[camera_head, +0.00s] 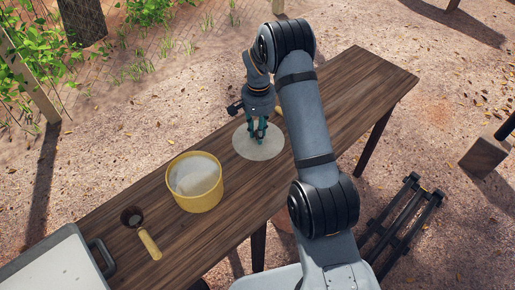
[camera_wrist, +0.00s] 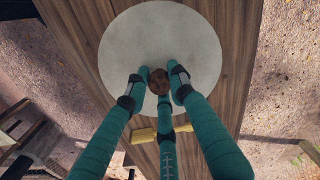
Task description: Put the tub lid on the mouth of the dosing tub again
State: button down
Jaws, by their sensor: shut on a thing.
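The dosing tub (camera_head: 207,201) is a round yellow tub standing open on the wooden table, with white powder showing inside. The tub lid (camera_head: 258,152) is a pale round disc to the right of the tub and apart from it. In the wrist view the lid (camera_wrist: 160,25) shows a round brown knob (camera_wrist: 159,81) near its front part. My gripper (camera_head: 259,139) has teal fingers and is shut on the knob, as the wrist view (camera_wrist: 158,85) also shows. I cannot tell whether the lid rests on the table or is slightly raised.
A scoop with a dark bowl and yellow handle (camera_head: 149,243) lies left of the tub. A pale tray with a grey handle (camera_head: 65,268) is at the table's near left end. The wooden table (camera_head: 360,85) is bare toward its far right end.

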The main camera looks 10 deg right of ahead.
jog(key=shift+r+p, duration=1.45)
jog(key=shift+r, duration=1.15)
